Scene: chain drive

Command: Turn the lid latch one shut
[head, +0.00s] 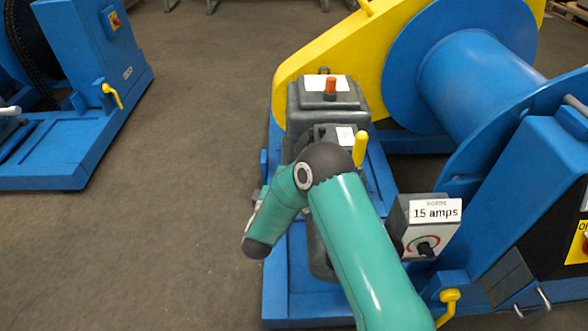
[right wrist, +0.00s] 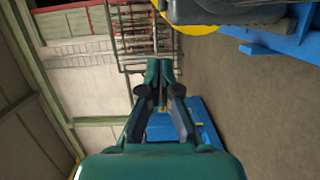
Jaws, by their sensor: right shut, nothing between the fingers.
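My right arm crosses the lower middle of the head view, bent in front of the blue machine. Its fingers cannot be made out there. In the right wrist view my right gripper (right wrist: 161,82) is shut and empty, its fingertips close together and clear of any nearby part. I cannot tell for sure which part is lid latch one. The yellow chain guard (head: 315,62) stands behind the grey gearbox (head: 305,98), which has an orange knob (head: 330,86). A yellow lever (head: 360,149) stands upright just beyond my arm. My left gripper is not in view.
A yellow handle (head: 449,298) sits low on the blue frame. A big blue drum (head: 480,75) is behind. Open floor (head: 190,240) lies left, before another blue machine (head: 90,140).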

